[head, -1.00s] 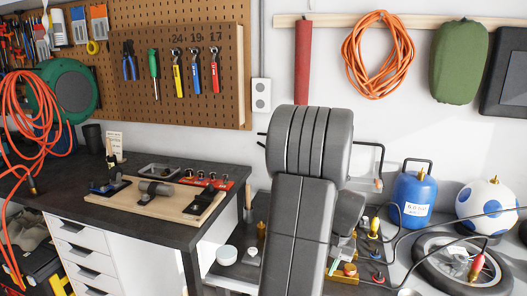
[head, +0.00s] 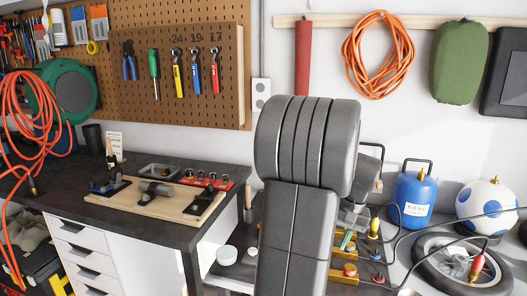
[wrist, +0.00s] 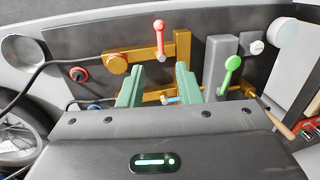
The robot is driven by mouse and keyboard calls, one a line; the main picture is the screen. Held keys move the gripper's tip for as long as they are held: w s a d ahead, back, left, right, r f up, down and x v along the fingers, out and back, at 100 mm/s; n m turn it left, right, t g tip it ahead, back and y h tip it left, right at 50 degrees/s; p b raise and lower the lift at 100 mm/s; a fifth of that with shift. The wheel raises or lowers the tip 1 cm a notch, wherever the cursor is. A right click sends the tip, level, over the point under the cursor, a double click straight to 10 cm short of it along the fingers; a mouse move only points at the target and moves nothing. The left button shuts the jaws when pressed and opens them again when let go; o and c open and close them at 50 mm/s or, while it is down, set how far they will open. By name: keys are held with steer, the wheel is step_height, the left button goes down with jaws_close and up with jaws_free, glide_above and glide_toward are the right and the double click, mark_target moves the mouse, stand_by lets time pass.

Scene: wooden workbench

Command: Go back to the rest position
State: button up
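In the wrist view my gripper (wrist: 158,76) shows two green fingers set apart with a gap between them. Nothing is held in the gap. Behind the fingertips are a brass-coloured bracket (wrist: 183,46) with a red-handled lever (wrist: 160,38) and a grey block (wrist: 219,62) with a green-handled lever (wrist: 230,72). I cannot tell how far the fingers are from them. In the head view my raised grey arm hides most of the gripper; a small green part, likely a finger, shows beside the brass fittings (head: 345,272).
A dark workbench (head: 215,172) holds a wooden board (head: 135,207) with tools at left. A pegboard (head: 225,60) and an orange hose (head: 378,55) hang on the wall.

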steer(key=f, duration=0.3)
steer(key=a+f, duration=0.1)
steer(key=f, duration=0.3)
steer(key=a+f, duration=0.1)
steer(key=f, duration=0.2)
steer(key=shift+w+f, duration=0.2)
steer(key=shift+w+a+r+m, duration=0.1)
steer(key=shift+r+m, duration=0.05)
steer(key=shift+m, duration=0.25)
steer(key=shift+a+r+m, duration=0.1)
steer(key=shift+a+m, duration=0.1)
steer(key=shift+m, duration=0.5)
steer(key=shift+a+m+t, duration=0.15)
steer(key=shift+m+t, duration=0.15)
steer(key=shift+m, duration=0.4)
